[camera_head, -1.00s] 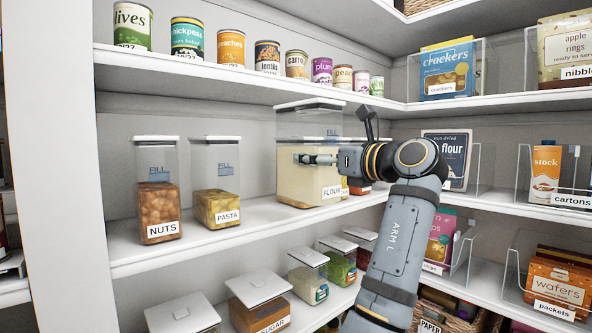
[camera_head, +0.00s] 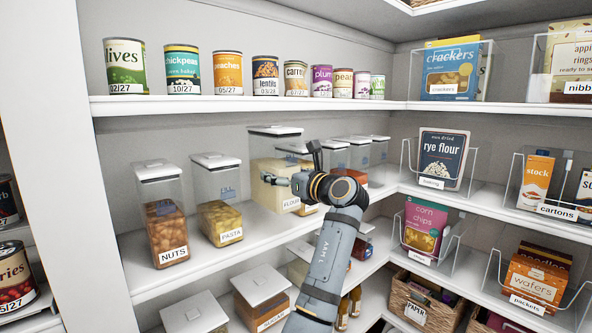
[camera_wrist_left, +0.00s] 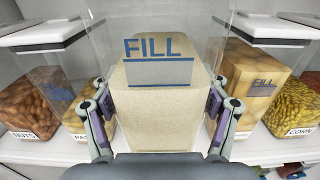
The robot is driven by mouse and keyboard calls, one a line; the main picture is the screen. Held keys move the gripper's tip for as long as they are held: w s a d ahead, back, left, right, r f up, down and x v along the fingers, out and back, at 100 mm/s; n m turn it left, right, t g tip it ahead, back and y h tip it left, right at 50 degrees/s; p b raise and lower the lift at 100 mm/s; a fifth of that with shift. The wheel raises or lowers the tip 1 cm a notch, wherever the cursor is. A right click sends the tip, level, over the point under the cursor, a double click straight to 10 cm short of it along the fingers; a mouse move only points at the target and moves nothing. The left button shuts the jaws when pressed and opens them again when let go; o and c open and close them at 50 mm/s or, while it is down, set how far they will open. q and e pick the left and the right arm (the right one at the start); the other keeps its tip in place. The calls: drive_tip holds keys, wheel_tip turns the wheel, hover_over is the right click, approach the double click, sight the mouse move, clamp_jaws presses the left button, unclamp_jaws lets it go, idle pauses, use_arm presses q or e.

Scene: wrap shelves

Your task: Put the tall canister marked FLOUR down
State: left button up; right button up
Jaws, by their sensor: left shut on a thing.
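The tall clear canister marked FLOUR (camera_head: 265,165), with pale contents and a dark-edged lid, is upright at the middle shelf, right of the PASTA canister. My left gripper (camera_head: 278,182) is shut on its sides. In the left wrist view the canister (camera_wrist_left: 155,120) stands between the two fingers of the gripper (camera_wrist_left: 160,110), its FILL mark facing the camera. My arm hides part of its lower right in the head view. I cannot tell whether its base touches the shelf. My right gripper is not in view.
The middle shelf (camera_head: 215,262) holds the NUTS canister (camera_head: 165,228) and PASTA canister (camera_head: 220,215) to the left. Several clear canisters (camera_head: 360,155) stand to the right; a CORN one (camera_wrist_left: 292,105) shows in the wrist view. The upper shelf (camera_head: 240,104) with cans is above.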

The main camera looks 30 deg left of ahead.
use_arm(q)
drive_tip(key=p+x, duration=0.1)
drive_tip(key=x, duration=0.2)
drive_tip(key=f+p+x, duration=0.1)
drive_tip(key=x, duration=0.2)
drive_tip(key=shift+a+f, duration=0.2)
drive_tip(key=shift+a, duration=0.1)
drive_tip(key=shift+d+f, duration=0.1)
drive_tip(key=shift+f, duration=0.5)
wheel_tip(320, 180, down, 3)
drive_tip(key=shift+r+p, duration=0.15)
drive_tip(key=shift+p, duration=0.6)
drive_tip(key=shift+f+p, duration=0.25)
drive_tip(key=shift+p, duration=0.1)
drive_tip(key=shift+w+a+f, duration=0.15)
drive_tip(key=shift+a+f, duration=0.1)
drive_tip(key=shift+f, duration=0.15)
